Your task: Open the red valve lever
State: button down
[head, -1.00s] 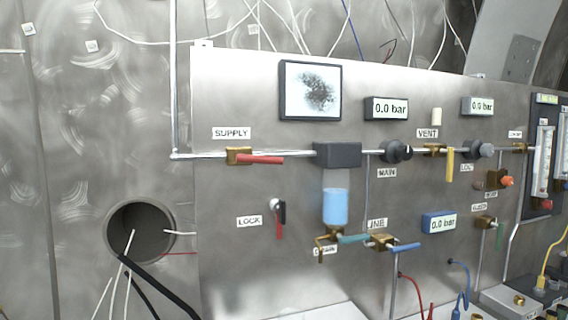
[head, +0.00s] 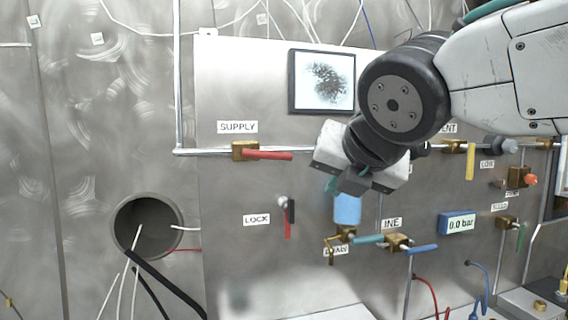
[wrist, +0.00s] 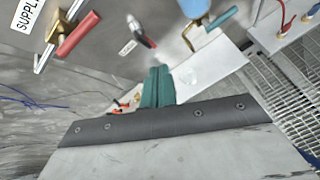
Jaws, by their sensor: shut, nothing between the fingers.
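The red valve lever (head: 268,155) sits on a brass valve body (head: 244,151) under the SUPPLY label (head: 237,127) on the steel panel. It points right, nearly in line with the horizontal pipe. In the wrist view the lever (wrist: 78,35) shows at upper left, apart from my fingers. My gripper (head: 332,186) is right of the lever and a little lower, in front of the panel. Its teal fingers (wrist: 157,84) are closed together and empty. A smaller red handle (head: 288,222) hangs down beside the LOCK label (head: 257,219).
A blue-filled cup (head: 347,209) is just behind my gripper. Teal (head: 368,239) and blue (head: 422,249) levers are lower right. A round hole (head: 147,228) with cables is at left. My arm hides part of the panel. The area left of SUPPLY is clear.

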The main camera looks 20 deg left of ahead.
aim_at(266, 154)
jog(key=s+a+r+n+y, duration=0.1)
jog(key=a+r+n+y, duration=0.15)
jog(key=a+n, duration=0.35)
jog(key=w+a+m, duration=0.1)
jog(key=w+a, duration=0.4)
jog(key=w, duration=0.2)
jog(key=shift+w+a+f+h, duration=0.2)
jog(key=shift+w+f+h, duration=0.05)
jog(key=shift+f+h, duration=0.1)
